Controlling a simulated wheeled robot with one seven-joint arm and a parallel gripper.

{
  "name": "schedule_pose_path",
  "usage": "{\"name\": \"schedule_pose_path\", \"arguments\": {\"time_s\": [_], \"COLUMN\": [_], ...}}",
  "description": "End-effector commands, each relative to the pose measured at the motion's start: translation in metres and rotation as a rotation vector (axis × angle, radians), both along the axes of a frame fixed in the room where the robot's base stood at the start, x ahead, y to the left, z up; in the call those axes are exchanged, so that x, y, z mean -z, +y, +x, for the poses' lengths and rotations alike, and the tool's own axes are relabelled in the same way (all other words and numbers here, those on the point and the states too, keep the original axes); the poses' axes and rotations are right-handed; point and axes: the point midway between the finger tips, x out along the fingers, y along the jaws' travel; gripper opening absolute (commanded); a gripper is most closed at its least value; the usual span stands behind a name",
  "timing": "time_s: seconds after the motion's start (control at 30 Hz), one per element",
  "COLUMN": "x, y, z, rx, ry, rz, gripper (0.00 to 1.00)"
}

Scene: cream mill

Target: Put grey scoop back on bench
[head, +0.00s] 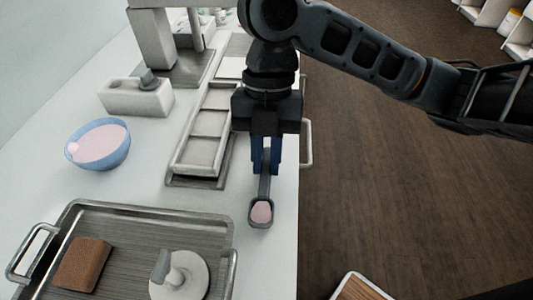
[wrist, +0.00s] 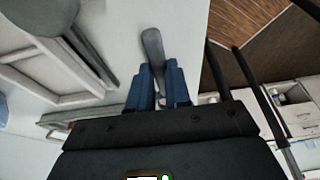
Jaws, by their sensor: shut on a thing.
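The grey scoop (head: 262,217) has a small bowl with pink stuff in it and shows in the head view over the front right part of the white bench (head: 273,270). My gripper (head: 266,170) points down and is shut on the scoop's handle. In the wrist view the grey handle (wrist: 153,46) sticks out between the blue fingers of my gripper (wrist: 158,72). The scoop's bowl hangs toward the bench's near side. I cannot tell whether it touches the bench top.
A metal tray (head: 140,218) with a brown block (head: 82,264) and a white round piece (head: 180,278) lies at the near left. A blue bowl (head: 122,158) of pink stuff stands farther left. A metal frame (head: 178,160) lies beside my gripper. The bench edge drops to the floor at right.

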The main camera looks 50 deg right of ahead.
Motion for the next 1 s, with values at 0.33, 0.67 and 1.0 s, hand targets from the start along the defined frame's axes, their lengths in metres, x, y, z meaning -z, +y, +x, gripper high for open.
{"name": "schedule_pose_path", "arguments": {"time_s": [0.33,0.67,1.0], "x": [0.0021,0.0021,-0.0059], "y": [0.0,0.0,-0.0022], "z": [-0.0001,0.0,0.002], "rx": [0.0,0.0,0.0], "ry": [0.0,0.0,-0.001], "rz": [0.0,0.0,0.0], "gripper": [0.0,0.48,0.48]}}
